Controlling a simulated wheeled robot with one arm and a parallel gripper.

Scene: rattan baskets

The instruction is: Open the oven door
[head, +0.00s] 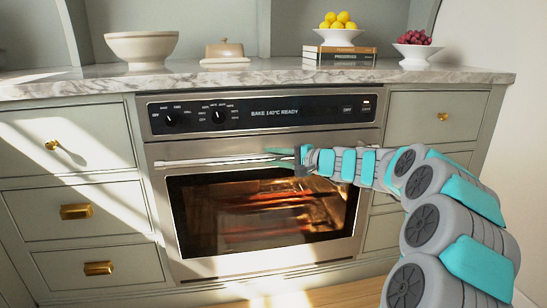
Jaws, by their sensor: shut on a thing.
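The oven (265,250) is built into the cabinets under the counter, with a dark control panel (265,113) above its door. The oven door (169,215) has a steel frame and a glass window, and it looks closed. The door handle (215,160) is a horizontal bar along the top of the door. My gripper (291,158) is at the handle, right of its middle, and is shut on it. My arm reaches in from the right and hides the right part of the handle and some of the glass.
Drawers with brass pulls (76,212) flank the oven on both sides. The marble counter (265,74) holds a bowl (141,48), a butter dish (225,50), books (340,55) and fruit bowls. Wooden floor (345,294) shows in front of the oven.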

